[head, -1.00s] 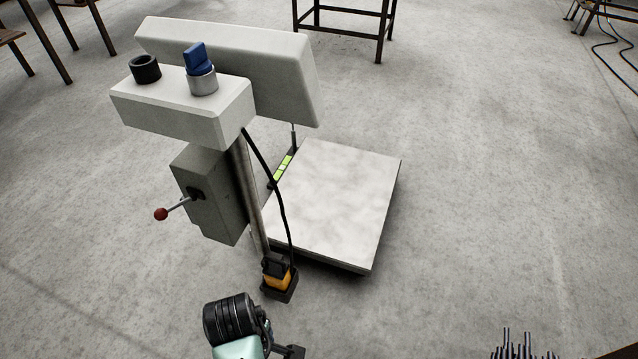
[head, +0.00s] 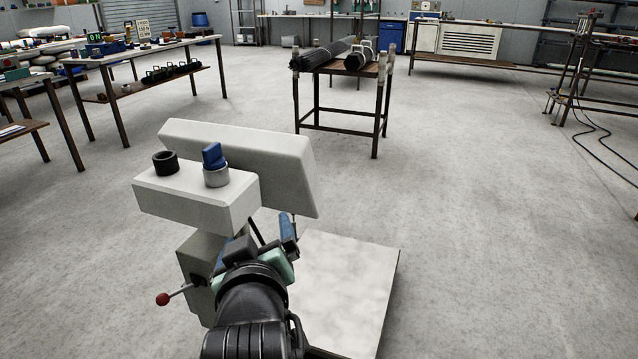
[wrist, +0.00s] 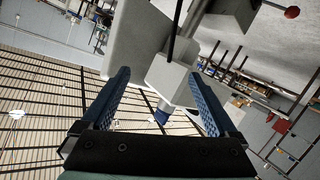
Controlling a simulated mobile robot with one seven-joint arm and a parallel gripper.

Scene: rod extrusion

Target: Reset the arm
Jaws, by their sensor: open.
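A red-tipped lever (head: 163,299) sticks out on the left. A table with black rods (head: 330,62) stands ahead; a workbench (head: 150,55) stands back left.

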